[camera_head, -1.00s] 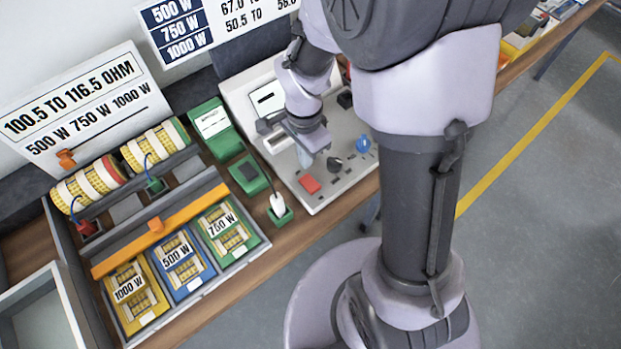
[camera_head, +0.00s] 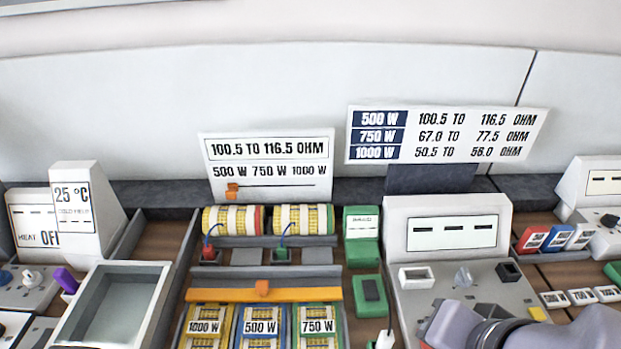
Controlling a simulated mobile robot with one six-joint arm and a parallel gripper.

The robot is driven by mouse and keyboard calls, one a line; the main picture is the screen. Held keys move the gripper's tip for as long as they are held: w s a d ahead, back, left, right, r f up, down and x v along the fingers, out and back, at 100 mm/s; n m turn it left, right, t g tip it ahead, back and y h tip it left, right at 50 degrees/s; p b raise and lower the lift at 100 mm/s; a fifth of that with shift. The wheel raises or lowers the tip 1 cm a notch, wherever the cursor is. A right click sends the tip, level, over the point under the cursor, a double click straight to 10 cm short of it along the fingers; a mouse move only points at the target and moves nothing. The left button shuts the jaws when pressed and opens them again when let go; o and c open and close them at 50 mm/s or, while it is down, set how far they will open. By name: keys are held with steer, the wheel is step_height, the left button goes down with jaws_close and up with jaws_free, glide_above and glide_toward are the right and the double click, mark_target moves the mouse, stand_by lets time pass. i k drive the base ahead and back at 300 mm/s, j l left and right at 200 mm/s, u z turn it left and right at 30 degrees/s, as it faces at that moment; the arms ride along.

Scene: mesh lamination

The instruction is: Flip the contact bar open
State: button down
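The orange contact bar (camera_head: 215,295) lies flat across the grey tray (camera_head: 183,300), with a small orange knob at its middle. Just in front of it are three mesh packs: yellow 1000 W (camera_head: 204,327), blue 500 W (camera_head: 261,327) and green 750 W (camera_head: 317,327), their lower parts cut off by the picture edge. Behind the bar lie two yellow-and-white rolls (camera_head: 232,220) (camera_head: 303,219). Part of my arm shows at the bottom right, over the meter panel and well to the right of the bar. My gripper's fingers are not visible.
A meter console (camera_head: 450,240) with knobs stands right of the tray. Green blocks (camera_head: 361,222) (camera_head: 370,296) stand between them. An empty grey bin (camera_head: 118,305) is at the left. An upright sign (camera_head: 268,165) stands behind the rolls. The space above the bar looks clear.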

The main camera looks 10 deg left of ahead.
mark_target(262, 294)
steer(key=u, duration=1.4)
steer(key=l+z, duration=0.25)
steer(key=l, duration=0.1)
